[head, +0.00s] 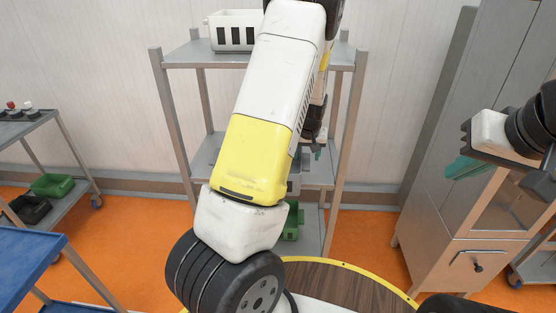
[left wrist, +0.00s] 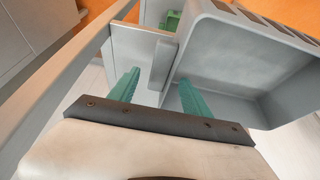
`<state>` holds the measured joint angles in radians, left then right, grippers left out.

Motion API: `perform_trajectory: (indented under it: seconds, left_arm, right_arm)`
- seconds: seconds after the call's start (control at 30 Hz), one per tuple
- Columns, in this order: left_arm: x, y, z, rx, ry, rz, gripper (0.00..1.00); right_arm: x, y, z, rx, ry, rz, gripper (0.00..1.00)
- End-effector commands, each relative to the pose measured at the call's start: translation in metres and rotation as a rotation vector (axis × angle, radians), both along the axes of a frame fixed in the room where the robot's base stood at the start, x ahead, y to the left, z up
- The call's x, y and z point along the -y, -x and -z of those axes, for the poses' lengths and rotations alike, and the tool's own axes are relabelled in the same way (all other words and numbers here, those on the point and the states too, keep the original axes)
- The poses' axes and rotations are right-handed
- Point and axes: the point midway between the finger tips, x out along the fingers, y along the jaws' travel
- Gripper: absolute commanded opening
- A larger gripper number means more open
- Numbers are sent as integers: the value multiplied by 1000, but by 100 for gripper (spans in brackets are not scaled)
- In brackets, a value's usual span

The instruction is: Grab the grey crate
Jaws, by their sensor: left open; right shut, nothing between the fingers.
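The grey crate (head: 294,180) stands on the middle shelf of a grey rack, mostly hidden behind my left arm in the head view. In the left wrist view the grey crate (left wrist: 235,65) fills the right side, its hollow inside showing. My left gripper (head: 317,148) is at the middle shelf. In the left wrist view my left gripper (left wrist: 159,76) is open, with one teal finger at the crate's edge and the other outside it. I cannot tell whether they touch. My right gripper (head: 458,168) is shut and empty at the right, away from the rack.
The rack (head: 158,90) holds a white crate (head: 233,38) on top and a green crate (head: 291,222) below. A rack post (left wrist: 60,85) runs close beside my left gripper. A grey cabinet (head: 440,215) stands right, a blue table (head: 25,262) left.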

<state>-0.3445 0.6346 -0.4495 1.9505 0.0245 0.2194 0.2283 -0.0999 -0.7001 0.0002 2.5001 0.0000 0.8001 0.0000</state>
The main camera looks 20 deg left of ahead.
Motion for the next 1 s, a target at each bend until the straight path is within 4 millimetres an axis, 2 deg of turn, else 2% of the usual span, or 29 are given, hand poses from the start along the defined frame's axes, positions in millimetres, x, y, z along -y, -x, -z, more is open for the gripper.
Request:
perform_trajectory:
  seconds: [0.1, 0.2, 1.0]
  left_arm:
    - [-2, -5, 16, -3, -1, 1, 56]
    - [-3, -9, 22, 0, 0, 1, 56]
    - [-2, -9, 28, -1, 0, 1, 56]
  right_arm:
    - [0, 0, 0, 0, 0, 0, 0]
    - [0, 0, 0, 0, 0, 0, 0]
    - [0, 0, 0, 0, 0, 0, 0]
